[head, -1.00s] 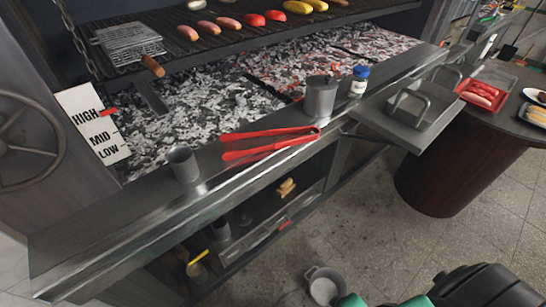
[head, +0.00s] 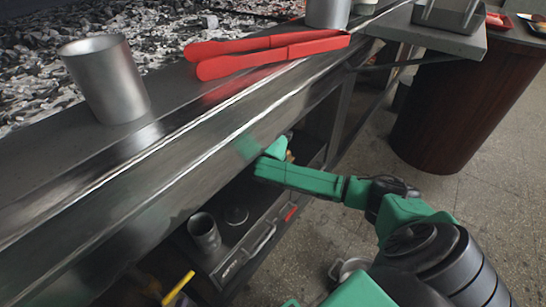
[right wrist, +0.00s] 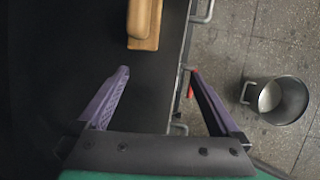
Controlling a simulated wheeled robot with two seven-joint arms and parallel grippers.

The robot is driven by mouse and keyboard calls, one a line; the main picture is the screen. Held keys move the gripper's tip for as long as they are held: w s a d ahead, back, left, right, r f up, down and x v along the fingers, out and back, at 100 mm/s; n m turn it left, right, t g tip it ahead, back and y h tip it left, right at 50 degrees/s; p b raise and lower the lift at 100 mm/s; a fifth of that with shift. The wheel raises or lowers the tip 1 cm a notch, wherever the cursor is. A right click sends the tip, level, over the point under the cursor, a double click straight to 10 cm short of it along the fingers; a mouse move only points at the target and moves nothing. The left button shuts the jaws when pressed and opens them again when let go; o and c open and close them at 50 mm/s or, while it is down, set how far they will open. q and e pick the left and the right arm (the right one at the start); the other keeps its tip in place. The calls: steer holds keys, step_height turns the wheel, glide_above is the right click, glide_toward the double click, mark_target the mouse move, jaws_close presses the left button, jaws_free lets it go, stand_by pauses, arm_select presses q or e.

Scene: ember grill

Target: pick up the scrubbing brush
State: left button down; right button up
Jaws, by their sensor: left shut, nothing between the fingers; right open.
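The scrubbing brush, as far as I can tell, is the tan wooden piece (right wrist: 145,22) on the dark shelf at the top of the right wrist view. It is cut off by the frame's top edge. In the head view only a small bit of it (head: 289,156) shows behind my right forearm. My right gripper (right wrist: 159,72) is open and empty, with its fingers over the shelf's edge and short of the brush. Of my left gripper (head: 291,302) only a green bit shows at the bottom edge.
The steel counter edge (head: 200,135) overhangs the shelf. On it are red tongs (head: 265,55) and a metal cup (head: 105,80). A can (head: 204,232) and a yellow handle (head: 178,288) are below. A pot (right wrist: 275,100) stands on the floor.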

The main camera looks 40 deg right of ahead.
steer(key=w+d+b, duration=0.1)
steer(key=w+d, duration=0.1)
steer(key=w+d+b, duration=0.1)
steer(key=w+d, duration=0.1)
steer(key=w+d+b, duration=0.1)
steer(key=d, duration=0.2)
steer(key=shift+w+f+b, duration=0.2)
steer(key=shift+w+b, duration=0.1)
steer(key=shift+w, duration=0.1)
steer(key=b+x, duration=0.3)
steer(key=x, duration=0.1)
steer(key=shift+w+d+f, duration=0.15)
steer(key=shift+f, duration=0.15)
steer(key=shift+w+d+f+b, duration=0.1)
steer(key=shift+d+f+b, duration=0.05)
steer(key=shift+f+b, duration=0.15)
arm_select(q)
step_height(320, 180, down, 8)
steer(key=n+t, duration=0.1)
steer(key=t, duration=0.1)
steer(key=shift+d, duration=0.45)
arm_select(e)
steer(key=shift+r, duration=0.25)
